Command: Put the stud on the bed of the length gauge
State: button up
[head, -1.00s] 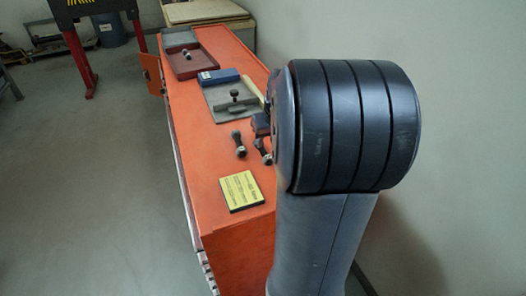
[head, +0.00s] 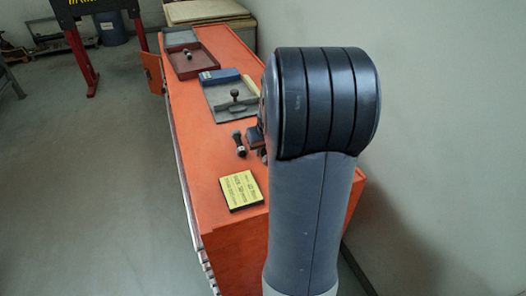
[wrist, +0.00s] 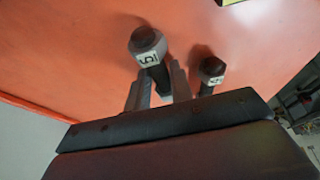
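In the wrist view a dark stud (wrist: 147,42) with a grey nut and a white label marked 5 sits between the two fingers of my gripper (wrist: 160,88). The fingers lie close against both sides of its shank, and it looks larger and nearer than the other stud. A second labelled stud (wrist: 212,70) lies to the right, apart from the fingers; one stud (head: 239,144) shows on the bench in the head view. A grey plate bearing a dark knobbed part (head: 235,101), seemingly the length gauge, lies farther back. My arm hides most of my gripper in the head view.
The orange bench (head: 205,150) runs along the wall. A yellow sign (head: 240,190) lies near its front end. Beyond the gauge are a blue box (head: 218,76) and a dark red tray (head: 207,62) holding a small dark part. The bench's left strip is clear.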

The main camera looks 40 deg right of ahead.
grip_shut()
